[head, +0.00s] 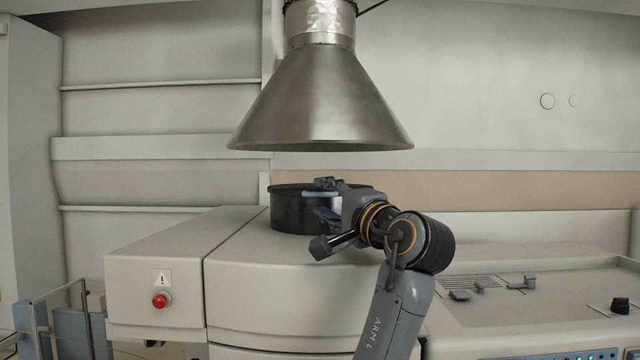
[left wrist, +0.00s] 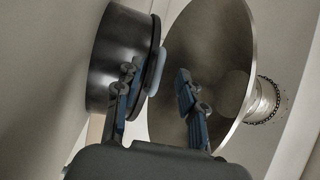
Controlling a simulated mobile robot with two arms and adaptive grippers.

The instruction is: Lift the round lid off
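The round lid (head: 288,187) is dark and sits flat on a black cylinder (head: 292,212) on top of the beige machine. A pale blue-grey handle (head: 318,194) is on top of the lid. My left gripper (head: 326,199) is open at the lid's right side, with one finger above the handle's level and one lower. In the left wrist view the scene is turned sideways; the lid (left wrist: 157,42) and handle (left wrist: 155,72) show beyond the open left gripper (left wrist: 157,85). The handle appears between the fingers, with no grip on it. My right gripper is out of view.
A large metal exhaust hood (head: 320,110) hangs directly above the lid, with a limited gap between. A box with a red button (head: 160,301) is at the left. A control panel (head: 540,310) is at the right.

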